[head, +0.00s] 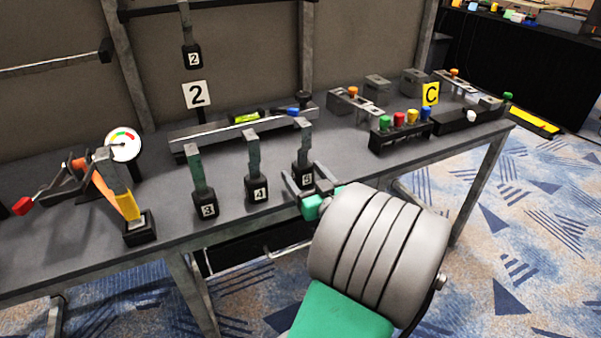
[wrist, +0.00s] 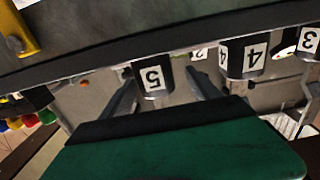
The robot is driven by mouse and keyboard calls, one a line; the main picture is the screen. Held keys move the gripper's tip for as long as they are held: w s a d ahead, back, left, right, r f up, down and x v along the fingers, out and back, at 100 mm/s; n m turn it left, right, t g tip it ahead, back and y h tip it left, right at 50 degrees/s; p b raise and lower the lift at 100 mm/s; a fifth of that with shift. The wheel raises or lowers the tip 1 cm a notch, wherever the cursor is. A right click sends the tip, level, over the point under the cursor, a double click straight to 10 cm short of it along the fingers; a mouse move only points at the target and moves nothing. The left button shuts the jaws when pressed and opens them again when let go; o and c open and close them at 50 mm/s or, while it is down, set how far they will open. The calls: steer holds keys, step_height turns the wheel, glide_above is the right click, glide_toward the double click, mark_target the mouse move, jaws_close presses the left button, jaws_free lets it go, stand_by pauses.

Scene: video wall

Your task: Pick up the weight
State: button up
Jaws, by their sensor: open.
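A black weight labelled 5 (head: 303,170) with a tall grey handle stands upright on the grey workbench. My gripper (head: 309,182) is open at the bench's front edge, with its fingers on either side of weight 5's base. In the wrist view, which looks upside down, weight 5 (wrist: 153,76) sits between the two open fingers (wrist: 163,95). I cannot tell whether either finger touches it. Similar weights labelled 4 (head: 256,188) and 3 (head: 206,203) stand in a row to its left. A weight labelled 2 (head: 191,55) hangs higher, at the back.
A gauge device (head: 123,146) with an orange arm stands at the left. A black block with coloured knobs (head: 400,135) is to the right. Weight 4 is close on the left.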

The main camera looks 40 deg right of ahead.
mark_target(297, 163)
steer(key=x, duration=0.5)
steer(key=shift+d, duration=0.3)
steer(key=shift+c, duration=0.4)
jaws_close()
steer(key=shift+r, duration=0.1)
